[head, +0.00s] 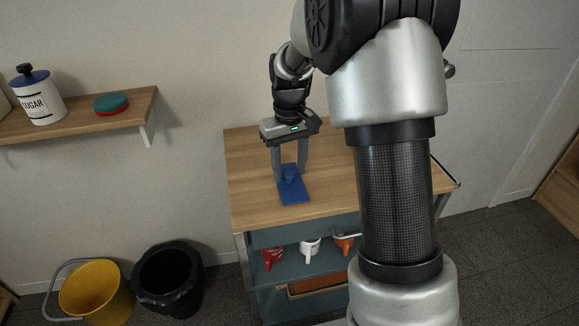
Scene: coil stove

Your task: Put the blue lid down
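The blue lid (294,191) is a flat rectangular piece with a raised knob on top. It is at the wooden top of the cart (247,185), left of my forearm in the head view. My gripper (290,174) points down over it, with its two fingers on either side of the knob. I cannot tell whether the fingers touch the knob or whether the lid rests on the cart top or hangs just above it.
A wall shelf (75,123) at left holds a sugar jar (41,98) and a teal and red round item (111,103). Below stand a yellow bucket (95,294) and a black bin (168,280). Funnel-like items (310,246) sit on the cart's lower shelf. The cart top around the lid is clear.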

